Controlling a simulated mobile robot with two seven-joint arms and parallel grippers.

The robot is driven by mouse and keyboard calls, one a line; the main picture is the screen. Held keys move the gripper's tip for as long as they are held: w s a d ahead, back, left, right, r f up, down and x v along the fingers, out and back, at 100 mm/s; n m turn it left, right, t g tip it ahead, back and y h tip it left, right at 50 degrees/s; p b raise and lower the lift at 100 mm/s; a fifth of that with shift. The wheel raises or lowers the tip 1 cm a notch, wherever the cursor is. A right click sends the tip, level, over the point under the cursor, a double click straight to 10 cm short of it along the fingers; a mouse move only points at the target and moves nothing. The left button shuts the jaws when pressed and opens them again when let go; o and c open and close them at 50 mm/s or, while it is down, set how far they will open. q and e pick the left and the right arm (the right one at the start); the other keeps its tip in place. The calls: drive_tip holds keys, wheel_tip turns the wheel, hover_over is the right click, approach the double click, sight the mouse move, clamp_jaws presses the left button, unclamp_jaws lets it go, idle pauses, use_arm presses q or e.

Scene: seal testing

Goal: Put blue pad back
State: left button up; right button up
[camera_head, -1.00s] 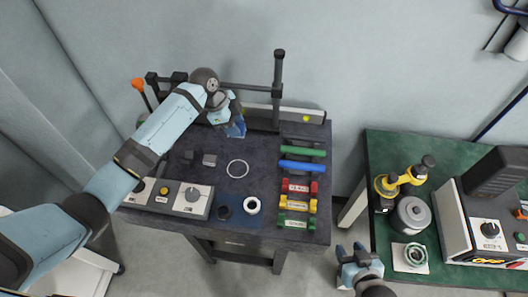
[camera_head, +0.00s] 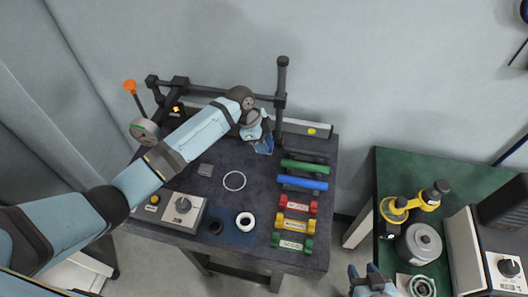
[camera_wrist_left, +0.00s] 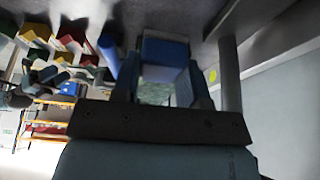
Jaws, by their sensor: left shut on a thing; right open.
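My left gripper (camera_head: 264,145) is shut on a small blue thing, which looks like the blue pad (camera_wrist_left: 165,50) in the left wrist view. In the head view it is above the back of the dark table, left of the black upright post, and the fingers mostly hide what they hold. The gripper points down and seems clear of the tabletop. My right gripper (camera_head: 364,272) is open and empty at the bottom edge, partly cut off, between the two tables.
A rack with a green bar (camera_head: 304,166), a blue bar (camera_head: 302,183) and several labelled coloured blocks stands on the right of the dark table. A thin ring (camera_head: 234,181), a white ring (camera_head: 245,222) and a control box (camera_head: 182,212) lie left. A black post (camera_head: 281,100) stands behind.

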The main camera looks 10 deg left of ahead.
sight(264, 161)
use_arm(q)
wheel_tip(264, 161, down, 2)
drive_tip(key=shift+f, duration=0.1)
wheel_tip(264, 161, down, 4)
drive_tip(key=shift+r, duration=0.25)
drive_tip(key=shift+f, duration=0.2)
drive_tip(key=shift+f, duration=0.1)
drive_tip(key=shift+f, duration=0.15)
drive_tip(key=o, duration=0.9)
drive_tip(key=shift+r, duration=0.2)
